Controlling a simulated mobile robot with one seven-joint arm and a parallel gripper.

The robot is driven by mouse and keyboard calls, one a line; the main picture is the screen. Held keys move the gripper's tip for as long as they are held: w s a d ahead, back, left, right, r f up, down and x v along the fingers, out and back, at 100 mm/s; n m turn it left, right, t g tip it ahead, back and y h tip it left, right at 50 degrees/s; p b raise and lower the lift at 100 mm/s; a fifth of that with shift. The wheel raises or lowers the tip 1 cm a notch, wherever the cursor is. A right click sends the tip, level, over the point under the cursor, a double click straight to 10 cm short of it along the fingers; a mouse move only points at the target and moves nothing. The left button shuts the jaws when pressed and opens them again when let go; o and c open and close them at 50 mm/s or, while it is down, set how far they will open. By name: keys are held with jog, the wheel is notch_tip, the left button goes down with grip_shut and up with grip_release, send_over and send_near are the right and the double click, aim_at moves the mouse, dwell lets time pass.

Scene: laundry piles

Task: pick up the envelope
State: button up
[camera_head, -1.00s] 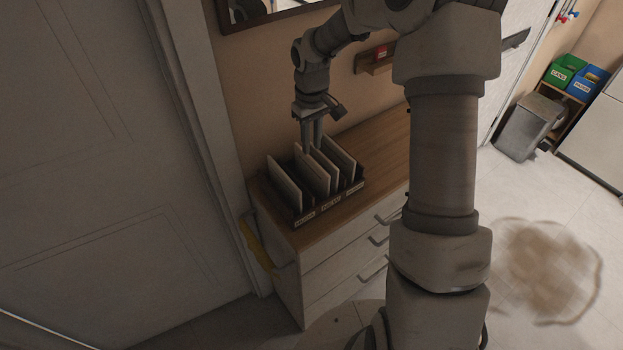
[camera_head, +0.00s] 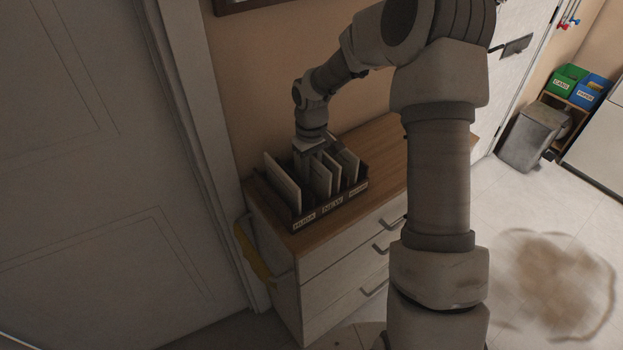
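Several pale, flat envelopes stand upright in a dark sorter (camera_head: 332,207) with labelled compartments on top of a wooden-topped drawer cabinet. One envelope (camera_head: 283,186) stands in the left compartment. Another envelope (camera_head: 320,177) stands in the middle, and another (camera_head: 348,165) is at the right. My gripper (camera_head: 309,168) points down into the sorter, between the left envelope and the middle one. Its fingers are mostly hidden among the envelopes, so I cannot tell whether they are open or touch one.
The cabinet top (camera_head: 381,143) is clear to the right of the sorter. A door (camera_head: 90,180) stands close on the left. A yellow item (camera_head: 254,252) hangs at the cabinet's left side. A brown stain (camera_head: 556,283) marks the floor. A bin (camera_head: 531,134) stands far right.

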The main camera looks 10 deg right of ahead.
jog(key=shift+f, duration=0.2)
grip_shut()
dwell(0.3)
notch_tip(320, 180, up, 18)
jog(key=shift+p, duration=0.45)
